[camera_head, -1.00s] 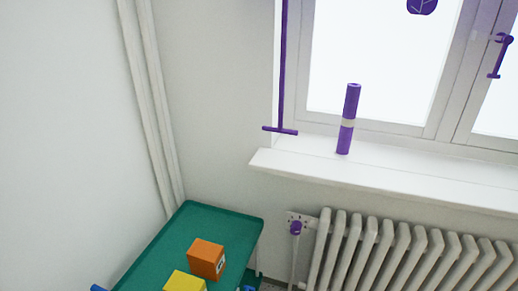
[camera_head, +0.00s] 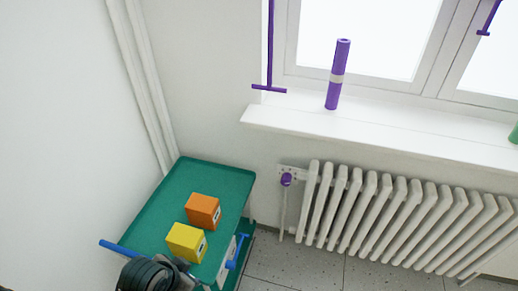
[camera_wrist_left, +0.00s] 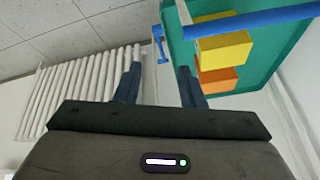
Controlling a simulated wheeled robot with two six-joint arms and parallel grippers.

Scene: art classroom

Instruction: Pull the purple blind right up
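A thin purple rod or cord (camera_head: 270,45) with a T-shaped bar at its foot (camera_head: 268,89) hangs at the left side of the window, above the sill. Its top is out of view, and no blind fabric shows. My left arm shows at the bottom left of the head view, over the near end of the green trolley, well below and left of the purple bar. In the left wrist view my left gripper (camera_wrist_left: 160,84) has its two dark fingers apart with nothing between them. My right gripper is not in view.
A purple tube (camera_head: 338,75) stands on the white sill (camera_head: 400,128). A white radiator (camera_head: 390,215) with a purple valve knob (camera_head: 286,180) is below. The green trolley (camera_head: 190,172) carries an orange box (camera_head: 201,210) and a yellow box (camera_head: 184,242), with blue handles (camera_head: 120,247).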

